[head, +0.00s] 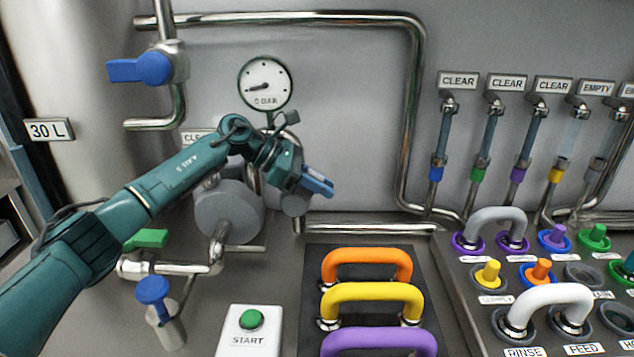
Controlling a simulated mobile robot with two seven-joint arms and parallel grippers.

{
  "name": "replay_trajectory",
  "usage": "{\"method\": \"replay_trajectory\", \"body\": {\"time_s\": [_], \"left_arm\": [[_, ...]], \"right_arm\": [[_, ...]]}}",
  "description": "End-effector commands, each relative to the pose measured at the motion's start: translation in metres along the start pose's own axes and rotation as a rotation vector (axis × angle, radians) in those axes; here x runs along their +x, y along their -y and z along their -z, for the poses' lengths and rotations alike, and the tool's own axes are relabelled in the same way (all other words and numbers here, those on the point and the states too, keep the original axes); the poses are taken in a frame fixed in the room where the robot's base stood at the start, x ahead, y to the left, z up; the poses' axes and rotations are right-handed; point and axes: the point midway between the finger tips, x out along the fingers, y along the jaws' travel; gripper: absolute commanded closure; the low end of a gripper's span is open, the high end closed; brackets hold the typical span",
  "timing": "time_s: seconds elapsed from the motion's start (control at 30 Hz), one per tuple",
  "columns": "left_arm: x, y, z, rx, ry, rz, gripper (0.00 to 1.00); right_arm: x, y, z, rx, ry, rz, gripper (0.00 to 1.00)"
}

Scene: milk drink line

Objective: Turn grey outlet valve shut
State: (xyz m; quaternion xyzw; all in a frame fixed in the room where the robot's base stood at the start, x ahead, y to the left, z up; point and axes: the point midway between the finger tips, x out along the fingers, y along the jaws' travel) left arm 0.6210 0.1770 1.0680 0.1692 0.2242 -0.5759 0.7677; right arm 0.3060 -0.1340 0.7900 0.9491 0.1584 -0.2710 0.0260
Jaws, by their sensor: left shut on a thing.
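The grey outlet valve (293,204) sits on the steel pipe to the right of the round grey housing, and only part of it shows. My left gripper (308,186) reaches it from the upper left and is shut on it. The gripper and wrist hide most of the valve's handle, so its exact angle cannot be told. A blue piece shows at the gripper's tip. My right gripper is not in view.
A gauge (264,84) hangs just above my wrist. The round grey housing (228,211) stands close under my forearm. A blue-handled valve (140,68) is at upper left. Orange (366,258) and yellow (372,293) handles and a START button (252,319) stand in front.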

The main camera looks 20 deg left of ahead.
Motion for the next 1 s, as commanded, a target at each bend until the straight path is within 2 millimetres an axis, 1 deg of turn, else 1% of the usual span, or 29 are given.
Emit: {"method": "replay_trajectory", "body": {"time_s": [0.03, 0.3, 0.53, 0.7, 1.0], "left_arm": [[0.002, 0.0, -0.003, 0.003, -0.048, 0.003, 1.0], [0.019, 0.001, 0.005, 0.004, -0.306, 0.003, 1.0], [0.031, 0.0, 0.015, 0.003, -0.525, 0.002, 1.0], [0.039, 0.0, 0.025, 0.002, -0.679, 0.001, 1.0], [0.047, 0.0, 0.039, 0.001, -0.891, 0.001, 1.0]], "right_arm": [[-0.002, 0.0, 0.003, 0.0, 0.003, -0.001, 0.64], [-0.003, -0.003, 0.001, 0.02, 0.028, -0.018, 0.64], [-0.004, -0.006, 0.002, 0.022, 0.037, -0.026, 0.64], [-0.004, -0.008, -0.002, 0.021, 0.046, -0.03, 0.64], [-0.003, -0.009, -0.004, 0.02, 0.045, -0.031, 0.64]]}}
